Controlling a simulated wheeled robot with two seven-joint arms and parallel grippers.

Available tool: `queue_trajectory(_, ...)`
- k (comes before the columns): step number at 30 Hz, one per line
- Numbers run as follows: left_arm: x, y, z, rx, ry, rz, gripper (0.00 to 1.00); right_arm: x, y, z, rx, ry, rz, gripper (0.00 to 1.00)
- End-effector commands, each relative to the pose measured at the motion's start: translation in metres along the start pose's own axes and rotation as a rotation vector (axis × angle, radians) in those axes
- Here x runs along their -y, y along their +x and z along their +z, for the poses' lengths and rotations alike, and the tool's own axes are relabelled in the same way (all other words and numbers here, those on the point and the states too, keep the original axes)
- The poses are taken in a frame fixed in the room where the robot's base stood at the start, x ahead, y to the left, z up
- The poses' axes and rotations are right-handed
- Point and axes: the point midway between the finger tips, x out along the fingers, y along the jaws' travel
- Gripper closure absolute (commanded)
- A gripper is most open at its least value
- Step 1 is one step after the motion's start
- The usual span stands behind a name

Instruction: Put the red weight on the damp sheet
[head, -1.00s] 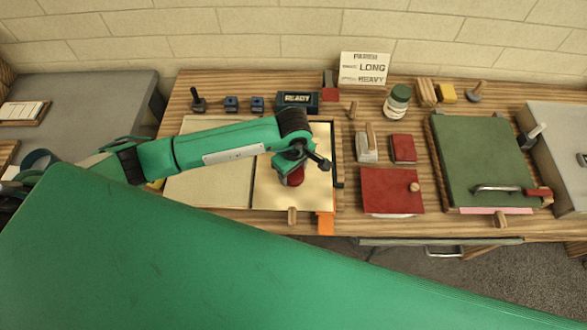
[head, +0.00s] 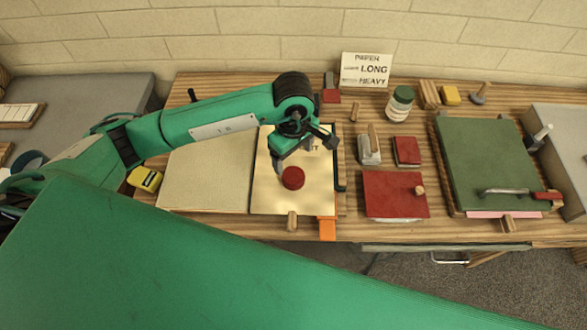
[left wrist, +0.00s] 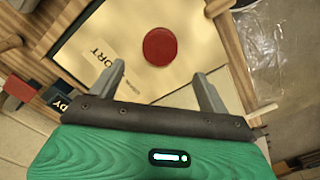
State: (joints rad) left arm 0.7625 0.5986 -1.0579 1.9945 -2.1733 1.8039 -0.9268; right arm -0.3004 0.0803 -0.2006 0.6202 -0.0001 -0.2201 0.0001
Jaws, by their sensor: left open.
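A round red weight (head: 293,178) lies on a cream sheet (head: 315,203) in the right part of the wooden tray. It also shows in the left wrist view as a red disc (left wrist: 160,47), on the same cream surface with dark lettering beside it. My left gripper (head: 302,150) is just behind the weight in the head view. Its two fingers (left wrist: 162,85) are spread with nothing between them, and the weight lies beyond their tips, apart from them. I cannot tell by sight whether the sheet is damp. My right gripper is not in view.
A paler panel (head: 205,182) lies left of the sheet, with a yellow object (head: 145,179) beyond it. To the right are a red board with a knob (head: 390,207), a small red block (head: 407,150) and a green-topped press (head: 480,150). A sign (head: 366,70) stands behind.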

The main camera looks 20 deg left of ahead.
Motion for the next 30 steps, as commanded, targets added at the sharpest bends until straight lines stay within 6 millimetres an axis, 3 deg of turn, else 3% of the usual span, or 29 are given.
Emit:
queue_trajectory(9,0.0,-0.031,0.0,0.0,0.001,0.0,0.22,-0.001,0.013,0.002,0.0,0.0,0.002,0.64)
queue_trajectory(30,0.0,-0.033,0.0,0.0,0.001,-0.001,0.22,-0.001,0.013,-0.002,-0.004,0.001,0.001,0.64)
